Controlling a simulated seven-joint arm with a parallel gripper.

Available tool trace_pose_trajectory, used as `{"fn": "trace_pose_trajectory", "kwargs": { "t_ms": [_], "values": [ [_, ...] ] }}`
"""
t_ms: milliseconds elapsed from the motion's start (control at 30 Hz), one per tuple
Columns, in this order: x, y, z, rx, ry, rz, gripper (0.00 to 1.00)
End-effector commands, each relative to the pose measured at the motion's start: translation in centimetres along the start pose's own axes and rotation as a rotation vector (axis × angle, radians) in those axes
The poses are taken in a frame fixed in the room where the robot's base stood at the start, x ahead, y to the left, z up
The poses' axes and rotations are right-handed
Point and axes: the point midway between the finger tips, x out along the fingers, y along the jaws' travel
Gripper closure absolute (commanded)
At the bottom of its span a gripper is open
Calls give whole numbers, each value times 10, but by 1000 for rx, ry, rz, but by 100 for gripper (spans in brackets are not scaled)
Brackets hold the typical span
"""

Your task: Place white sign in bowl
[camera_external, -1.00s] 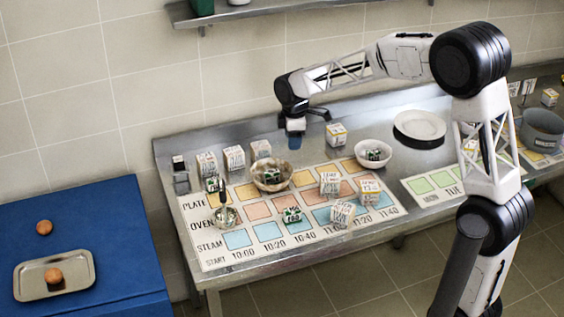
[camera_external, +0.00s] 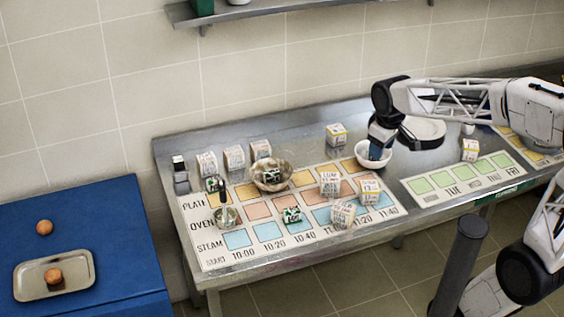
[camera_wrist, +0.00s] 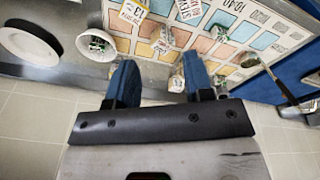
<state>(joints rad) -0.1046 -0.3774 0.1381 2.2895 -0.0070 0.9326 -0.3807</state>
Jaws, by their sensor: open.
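Several white blocks with printed lettering stand on the steel table, such as one on the chart (camera_external: 330,183); I cannot tell which is the white sign. Lettered white pieces also show in the wrist view (camera_wrist: 190,10). A white bowl (camera_external: 361,157) sits behind the chart's right part; in the wrist view the bowl (camera_wrist: 84,46) holds a green and white item.
A printed time chart (camera_external: 222,258) covers the table's front left, with a ladle (camera_external: 223,213) upright on it. A white plate (camera_wrist: 30,46) lies beyond the bowl. A weekday chart (camera_external: 430,199) lies right. A tray (camera_external: 24,283) with an egg sits on the blue surface.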

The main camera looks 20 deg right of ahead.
Motion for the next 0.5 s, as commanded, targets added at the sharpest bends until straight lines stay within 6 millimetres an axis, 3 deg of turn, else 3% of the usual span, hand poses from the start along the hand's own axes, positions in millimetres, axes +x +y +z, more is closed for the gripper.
{"fn": "trace_pose_trajectory", "kwargs": {
  "t_ms": [300, 500],
  "values": [
    [-10, -11, 87, 271, 36, 23, 53],
    [-9, -20, 131, 416, 56, 33, 53]
  ]
}}
